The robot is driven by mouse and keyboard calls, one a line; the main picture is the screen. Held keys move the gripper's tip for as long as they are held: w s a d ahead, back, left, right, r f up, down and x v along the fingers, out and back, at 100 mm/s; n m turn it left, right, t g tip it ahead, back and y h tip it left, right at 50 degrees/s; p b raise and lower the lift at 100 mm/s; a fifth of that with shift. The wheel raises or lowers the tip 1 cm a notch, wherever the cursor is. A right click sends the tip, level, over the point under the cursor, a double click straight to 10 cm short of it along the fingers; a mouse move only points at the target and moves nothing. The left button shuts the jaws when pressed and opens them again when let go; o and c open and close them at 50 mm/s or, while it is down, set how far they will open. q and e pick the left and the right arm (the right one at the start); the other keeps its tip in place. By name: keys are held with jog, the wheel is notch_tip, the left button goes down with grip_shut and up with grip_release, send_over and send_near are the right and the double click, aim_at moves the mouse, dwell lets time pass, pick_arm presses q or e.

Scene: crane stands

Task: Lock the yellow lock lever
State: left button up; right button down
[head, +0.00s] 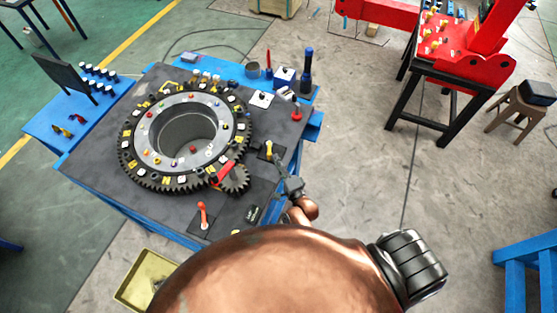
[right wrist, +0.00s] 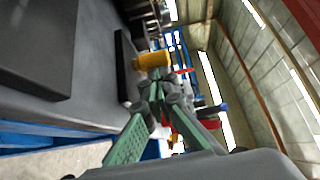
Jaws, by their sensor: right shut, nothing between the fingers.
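The yellow lock lever (head: 269,149) stands on a dark plate near the right edge of the grey table top, right of the big gear ring. My right gripper (head: 281,164) is just in front of it, shut and empty, with its tips pointing at the lever. In the right wrist view the yellow end of the lever (right wrist: 153,60) shows just beyond the closed fingers (right wrist: 160,88). I cannot tell whether the fingertips touch it. My left gripper is not in view.
The large black gear ring (head: 133,166) and a small gear with a red handle (head: 224,172) lie left of the lever. An orange-red lever (head: 203,213) stands nearer the front edge. A red knob (head: 296,114) and blue-topped tool (head: 307,68) stand at the back right.

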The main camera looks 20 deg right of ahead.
jog(key=shift+w+a+r+y, duration=0.1)
jog(key=shift+a+y, duration=0.05)
jog(key=shift+a, duration=0.35)
jog(key=shift+w+a+r+y, duration=0.1)
jog(key=shift+a+y, duration=0.05)
jog(key=shift+a, duration=0.35)
jog(key=d, duration=0.2)
jog(key=s+d, duration=0.1)
jog(key=d, duration=0.1)
jog(key=shift+s+f, duration=0.1)
jog(key=shift+f, duration=0.1)
jog(key=shift+s+d+f, duration=0.1)
jog(key=shift+s+d, duration=0.1)
jog(key=shift+s, duration=0.55)
jog(key=s+a, duration=0.2)
jog(key=s, duration=0.1)
jog(key=s+a+b, duration=0.1)
jog(key=s+a, duration=0.1)
jog(key=s, duration=0.1)
jog(key=shift+a, duration=0.4)
jog(key=shift+s+a+b, duration=0.2)
jog(key=shift+s+b, duration=0.1)
jog(key=shift+s, duration=0.05)
jog(key=shift+a, duration=0.15)
